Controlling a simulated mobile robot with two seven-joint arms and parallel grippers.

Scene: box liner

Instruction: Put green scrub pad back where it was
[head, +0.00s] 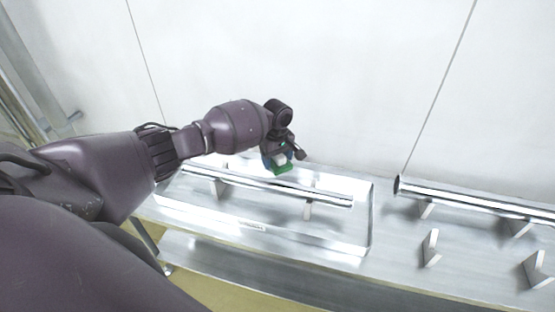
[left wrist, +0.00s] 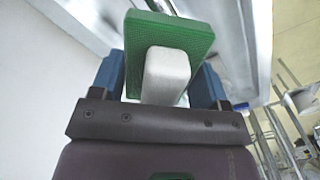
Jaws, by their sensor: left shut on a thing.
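The green scrub pad (left wrist: 190,38) is a flat green slab with a white block-shaped handle (left wrist: 167,72) on it. In the left wrist view the handle lies between the two blue fingers of my left gripper (left wrist: 160,78), which is shut on it. In the head view the left gripper (head: 278,158) holds the green scrub pad (head: 281,169) above the back edge of a metal counter, near the wall. Much of the pad is hidden by the gripper in the head view. My right gripper is in neither view.
A metal counter (head: 385,250) runs along a pale panelled wall (head: 330,60). A shallow tray (head: 361,232) on it has a metal rail (head: 320,198) on supports, just below the gripper. Another rail (head: 470,200) and upright metal fins (head: 430,248) stand at the right.

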